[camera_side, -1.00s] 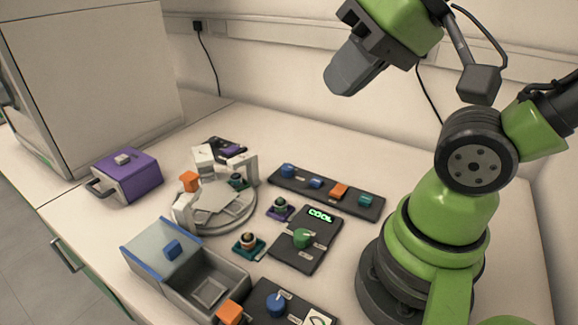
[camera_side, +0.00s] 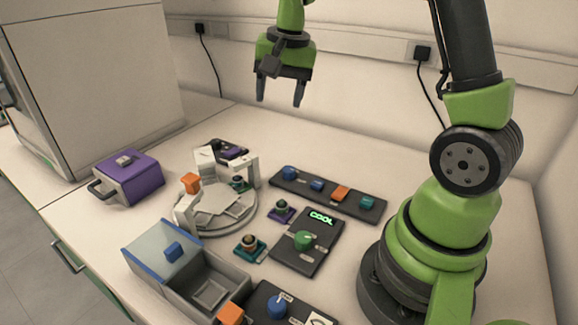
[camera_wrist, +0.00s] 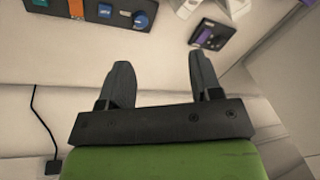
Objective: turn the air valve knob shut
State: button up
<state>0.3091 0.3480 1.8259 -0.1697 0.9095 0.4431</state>
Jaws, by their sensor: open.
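Three knobs show in the side view, and I cannot read which one is the air valve. A blue knob (camera_side: 277,306) sits on the dark front panel (camera_side: 258,300) beside a white gauge (camera_side: 318,318). A green knob (camera_side: 304,240) sits on the dark panel with the lit "COOL" display (camera_side: 321,217). Another blue knob (camera_side: 289,173) is at the left end of the long dark panel (camera_side: 328,197); it also shows in the wrist view (camera_wrist: 141,19). My gripper (camera_side: 279,103) is open and empty, high above the table's back part; its spread fingers show in the wrist view (camera_wrist: 160,62).
A round white stage (camera_side: 217,212) stands mid-table. A purple box (camera_side: 134,175) is at left, a grey bin with a clear blue-edged lid (camera_side: 160,250) in front. The table's back strip is clear.

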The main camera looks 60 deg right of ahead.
aim_at(289, 169)
jog(key=d+f+m, duration=0.1)
jog(key=d+f, duration=0.1)
jog(key=f, duration=0.5)
jog(key=w+d+f+m+g, duration=0.1)
jog(key=d+f, duration=0.1)
jog(key=f, duration=0.5)
jog(key=w+d+f+m+g, duration=0.1)
jog(key=d+f, duration=0.1)
jog(key=f, duration=0.5)
jog(key=shift+d, duration=0.25)
jog(key=c, duration=0.9)
